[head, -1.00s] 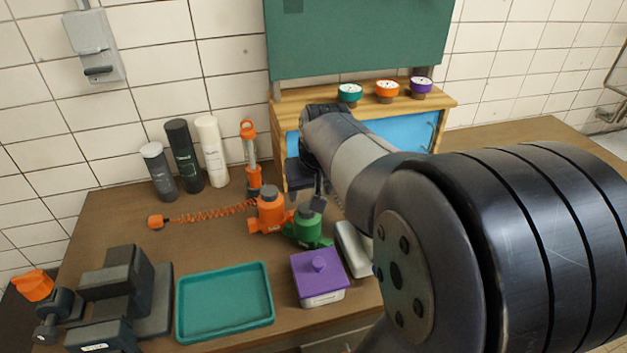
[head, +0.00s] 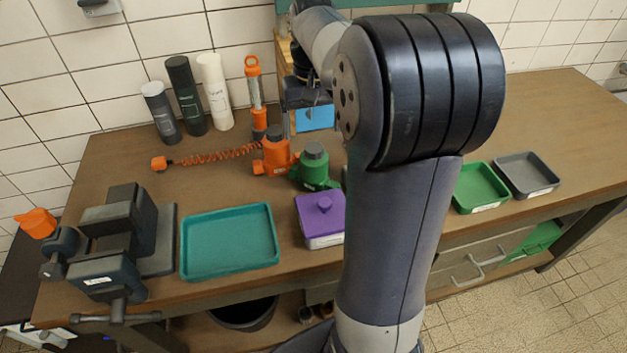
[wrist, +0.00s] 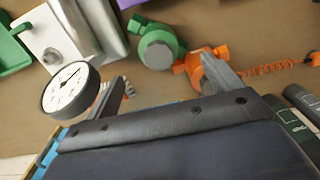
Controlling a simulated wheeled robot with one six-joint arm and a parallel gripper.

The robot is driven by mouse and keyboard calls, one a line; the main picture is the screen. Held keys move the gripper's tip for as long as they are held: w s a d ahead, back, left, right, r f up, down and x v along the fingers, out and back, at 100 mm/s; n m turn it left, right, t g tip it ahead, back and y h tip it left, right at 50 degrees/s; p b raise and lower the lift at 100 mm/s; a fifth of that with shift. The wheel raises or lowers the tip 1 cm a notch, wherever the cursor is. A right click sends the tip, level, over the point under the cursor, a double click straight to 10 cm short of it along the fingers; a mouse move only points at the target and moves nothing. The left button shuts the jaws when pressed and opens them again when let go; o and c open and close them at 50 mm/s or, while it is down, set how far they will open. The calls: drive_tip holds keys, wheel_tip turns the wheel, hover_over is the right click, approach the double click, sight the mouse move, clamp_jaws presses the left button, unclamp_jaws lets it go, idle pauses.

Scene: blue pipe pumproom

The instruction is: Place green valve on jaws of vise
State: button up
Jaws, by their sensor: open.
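The green valve (head: 314,168) stands on the workbench beside the orange valve (head: 277,155), behind the purple-lidded box. In the wrist view the green valve (wrist: 159,47) lies ahead of the gap between my fingers, apart from them. The orange valve (wrist: 200,65) shows close to the right finger. My gripper (wrist: 167,85) is open and empty. In the head view it is mostly hidden by my arm, behind the two valves. The dark vise (head: 120,240) sits at the bench's left end, its jaws empty.
A teal tray (head: 230,242) lies between the vise and the purple-lidded box (head: 321,218). An orange coiled cord (head: 215,155) and several bottles (head: 187,95) are behind. A round gauge (wrist: 70,90) is near my left finger. Green (head: 480,188) and grey trays stand right.

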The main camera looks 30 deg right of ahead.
sight(314, 147)
wheel_tip(314, 147, down, 10)
drive_tip(key=shift+d+r, duration=0.15)
drive_tip(key=shift+r, duration=0.05)
idle(0.3)
drive_tip(key=shift+w, duration=0.1)
drive_tip(key=c, duration=1.8)
wheel_tip(314, 147, up, 18)
drive_tip(key=shift+r+p, duration=0.1)
drive_tip(key=shift+p, duration=0.45)
